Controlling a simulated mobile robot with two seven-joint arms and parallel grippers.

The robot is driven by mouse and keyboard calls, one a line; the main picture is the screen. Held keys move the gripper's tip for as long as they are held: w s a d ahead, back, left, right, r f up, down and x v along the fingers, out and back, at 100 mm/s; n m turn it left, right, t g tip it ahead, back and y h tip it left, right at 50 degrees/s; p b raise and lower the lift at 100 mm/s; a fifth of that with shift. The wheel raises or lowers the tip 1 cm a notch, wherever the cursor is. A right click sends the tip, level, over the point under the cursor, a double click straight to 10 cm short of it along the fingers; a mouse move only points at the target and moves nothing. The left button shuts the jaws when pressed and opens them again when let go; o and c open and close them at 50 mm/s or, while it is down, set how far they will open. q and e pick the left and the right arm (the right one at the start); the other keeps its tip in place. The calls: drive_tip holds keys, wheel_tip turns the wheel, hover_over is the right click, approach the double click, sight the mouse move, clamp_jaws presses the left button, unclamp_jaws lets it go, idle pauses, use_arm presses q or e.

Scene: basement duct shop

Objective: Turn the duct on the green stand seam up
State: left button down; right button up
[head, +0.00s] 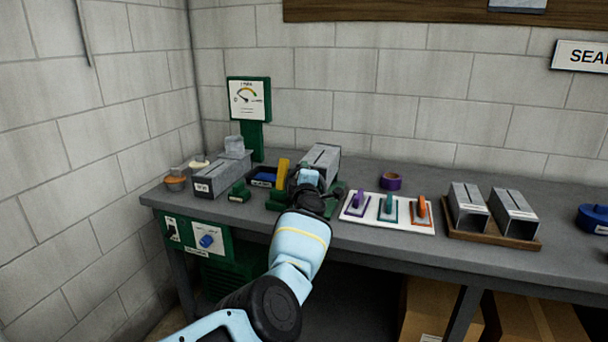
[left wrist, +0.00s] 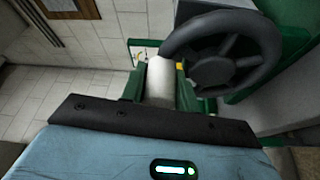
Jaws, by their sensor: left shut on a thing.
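The grey sheet-metal duct (head: 323,156) sits on the green stand (head: 274,202) at the back middle of the bench. A dark line runs lengthwise along its upper face; I cannot tell for certain whether it is the seam. My left gripper (head: 311,190) is in front of the duct and hides its near end and much of the stand. The fingertips are hard to make out. My right gripper is in neither view.
Left of the stand are a grey box-shaped duct (head: 222,176), a black tray (head: 263,181) and a yellow block (head: 282,170). Right are a white board (head: 390,223) with handled tools, a purple roll (head: 391,181) and a wooden tray (head: 490,237) holding two ducts.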

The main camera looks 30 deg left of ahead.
use_arm(q)
drive_tip(key=shift+a+r+n, duration=0.1)
drive_tip(key=shift+a+n, duration=0.1)
drive_tip(key=shift+n, duration=0.1)
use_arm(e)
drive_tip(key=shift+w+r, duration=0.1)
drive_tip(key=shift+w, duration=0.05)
use_arm(q)
drive_tip(key=c, duration=1.3)
unclamp_jaws()
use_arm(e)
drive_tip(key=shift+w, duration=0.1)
use_arm(q)
drive_tip(key=shift+s+d+p, duration=0.3)
drive_tip(key=shift+s+p, duration=0.05)
drive_tip(key=shift+p, duration=0.05)
drive_tip(key=p+v, duration=0.3)
drive_tip(key=v, duration=0.4)
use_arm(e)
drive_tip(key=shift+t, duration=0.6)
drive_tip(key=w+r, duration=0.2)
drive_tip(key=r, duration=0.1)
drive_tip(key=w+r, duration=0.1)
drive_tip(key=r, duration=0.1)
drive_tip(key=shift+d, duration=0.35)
